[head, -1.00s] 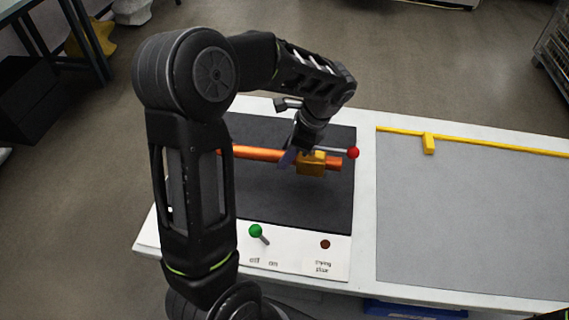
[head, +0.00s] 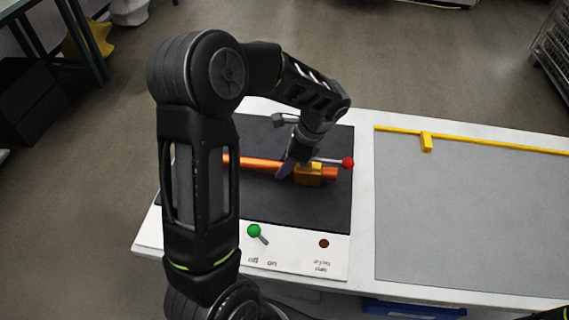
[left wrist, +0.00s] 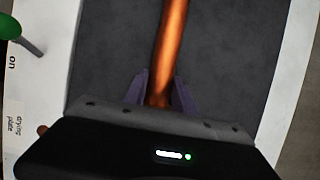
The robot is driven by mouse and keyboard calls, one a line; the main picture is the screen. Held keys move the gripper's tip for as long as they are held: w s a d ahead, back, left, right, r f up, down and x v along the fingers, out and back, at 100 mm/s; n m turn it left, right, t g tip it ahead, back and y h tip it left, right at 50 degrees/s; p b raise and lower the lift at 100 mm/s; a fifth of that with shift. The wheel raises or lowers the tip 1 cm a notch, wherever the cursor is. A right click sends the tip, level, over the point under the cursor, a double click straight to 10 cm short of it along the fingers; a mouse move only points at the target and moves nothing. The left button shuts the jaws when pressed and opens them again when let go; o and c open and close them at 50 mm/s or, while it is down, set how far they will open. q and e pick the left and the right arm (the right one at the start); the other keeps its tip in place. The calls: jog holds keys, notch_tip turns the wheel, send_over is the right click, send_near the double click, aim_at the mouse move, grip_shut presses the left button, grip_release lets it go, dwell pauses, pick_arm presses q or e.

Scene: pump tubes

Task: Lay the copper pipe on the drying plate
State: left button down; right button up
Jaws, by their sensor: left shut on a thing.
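The copper pipe (head: 258,163) lies level over the dark drying plate (head: 300,212). A yellow block (head: 308,174) sits around it near its right end, and a thin grey rod with a red ball (head: 348,163) sticks out beside it. My left gripper (head: 287,168) is shut on the pipe, just left of the yellow block. In the left wrist view, the purple fingers (left wrist: 160,92) are on both sides of the pipe (left wrist: 169,48). I cannot tell whether the pipe touches the plate. My arm hides the pipe's left end. My right gripper is not in view.
The white front panel of the plate has a green-knobbed lever (head: 254,231), "off" and "on" labels and a dark red dot (head: 324,243). To the right is a clear grey mat (head: 470,220) with a yellow bar (head: 480,143) along its back edge.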

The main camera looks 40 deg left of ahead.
pick_arm(q)
jog(key=c, duration=1)
grip_release()
jog(key=shift+c, duration=0.2)
jog(key=v, duration=1.2)
jog(key=shift+p, duration=0.3)
